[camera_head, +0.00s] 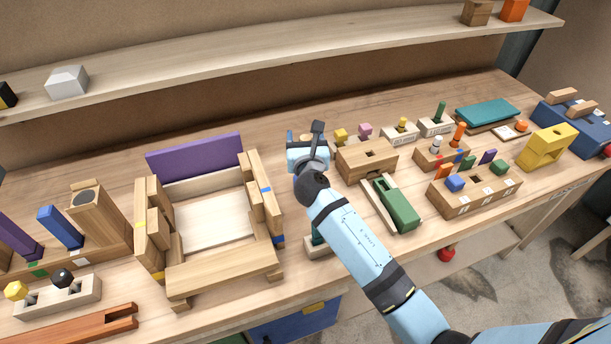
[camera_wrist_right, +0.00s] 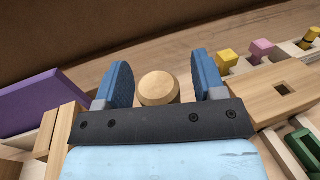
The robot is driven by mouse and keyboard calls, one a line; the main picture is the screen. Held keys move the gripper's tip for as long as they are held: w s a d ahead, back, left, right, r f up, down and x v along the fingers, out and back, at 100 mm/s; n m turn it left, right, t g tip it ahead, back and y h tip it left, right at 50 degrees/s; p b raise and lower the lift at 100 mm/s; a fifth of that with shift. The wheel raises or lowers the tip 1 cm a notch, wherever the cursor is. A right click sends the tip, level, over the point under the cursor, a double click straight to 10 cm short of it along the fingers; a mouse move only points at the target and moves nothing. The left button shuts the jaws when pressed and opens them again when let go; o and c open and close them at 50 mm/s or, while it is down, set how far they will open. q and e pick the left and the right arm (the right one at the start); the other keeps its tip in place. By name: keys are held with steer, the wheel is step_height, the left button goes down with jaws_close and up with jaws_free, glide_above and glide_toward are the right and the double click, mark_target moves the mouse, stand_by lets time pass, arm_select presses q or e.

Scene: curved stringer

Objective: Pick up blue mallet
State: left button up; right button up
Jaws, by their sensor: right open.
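My right gripper (camera_head: 305,138) is at the back middle of the bench, just right of the wooden frame with the purple panel. In the right wrist view its two blue fingers (camera_wrist_right: 160,85) are apart, one on each side of a round, light wooden end (camera_wrist_right: 158,89). I cannot tell whether the fingers touch this piece. It may be the end of the mallet's handle; no blue mallet head can be made out, and what lies below the round end is hidden by the gripper. My left gripper is not in view.
The wooden frame (camera_head: 222,273) with a purple panel (camera_head: 195,153) stands to the left. A wooden block with a square hole (camera_head: 367,161) and a green block (camera_head: 397,205) are close on the right. A long shelf (camera_head: 270,60) runs above the back.

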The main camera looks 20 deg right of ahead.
jaws_close()
stand_by(0.3)
